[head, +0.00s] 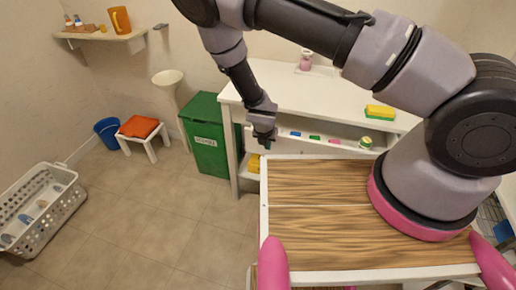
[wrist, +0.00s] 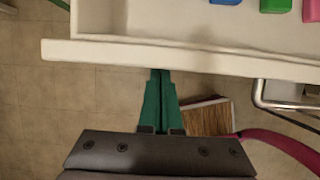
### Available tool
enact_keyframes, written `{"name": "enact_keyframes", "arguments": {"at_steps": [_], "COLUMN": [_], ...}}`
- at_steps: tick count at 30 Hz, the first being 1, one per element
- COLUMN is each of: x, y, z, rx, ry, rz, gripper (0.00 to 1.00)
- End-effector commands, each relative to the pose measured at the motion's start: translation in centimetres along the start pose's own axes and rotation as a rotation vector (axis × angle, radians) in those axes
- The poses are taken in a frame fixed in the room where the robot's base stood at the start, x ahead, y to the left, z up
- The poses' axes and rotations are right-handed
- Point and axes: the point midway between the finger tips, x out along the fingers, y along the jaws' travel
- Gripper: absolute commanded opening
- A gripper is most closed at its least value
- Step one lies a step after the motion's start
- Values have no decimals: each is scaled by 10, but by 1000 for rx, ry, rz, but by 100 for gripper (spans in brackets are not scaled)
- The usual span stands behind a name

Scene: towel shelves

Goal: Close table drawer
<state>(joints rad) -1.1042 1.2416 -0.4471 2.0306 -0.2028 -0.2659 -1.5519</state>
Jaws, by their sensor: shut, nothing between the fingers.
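The white table (head: 300,98) stands against the back wall with its drawer (head: 325,151) pulled out. Small blue, green and pink items and a round tin lie in the drawer. In the wrist view the drawer's white front edge (wrist: 190,56) runs across the picture, with blue, green and pink blocks behind it. My gripper (head: 266,143) is at the left end of the drawer front. In the wrist view my gripper's green fingers (wrist: 160,75) are together and empty, with tips right at the front edge; I cannot tell whether they touch it.
A wood-topped cart (head: 320,215) stands in front of the table, close to the drawer. A green bin (head: 205,140) stands left of the table. A yellow sponge (head: 380,112) lies on the tabletop. A white basket (head: 42,210) is far left; the floor between is clear.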

Motion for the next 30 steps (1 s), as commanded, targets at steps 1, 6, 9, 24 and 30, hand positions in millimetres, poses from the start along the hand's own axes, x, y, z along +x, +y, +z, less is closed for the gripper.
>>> {"name": "enact_keyframes", "arguments": {"at_steps": [1,6,9,24,30], "x": [4,18,26,44,44], "y": [-5,-7,-8,-6,-6], "z": [11,46,65,109,110], "rx": [5,5,5,1,1], "ry": [-1,-2,-2,-1,-1], "rz": [-2,0,0,1,0], "gripper": [0,0,0,0,0]}}
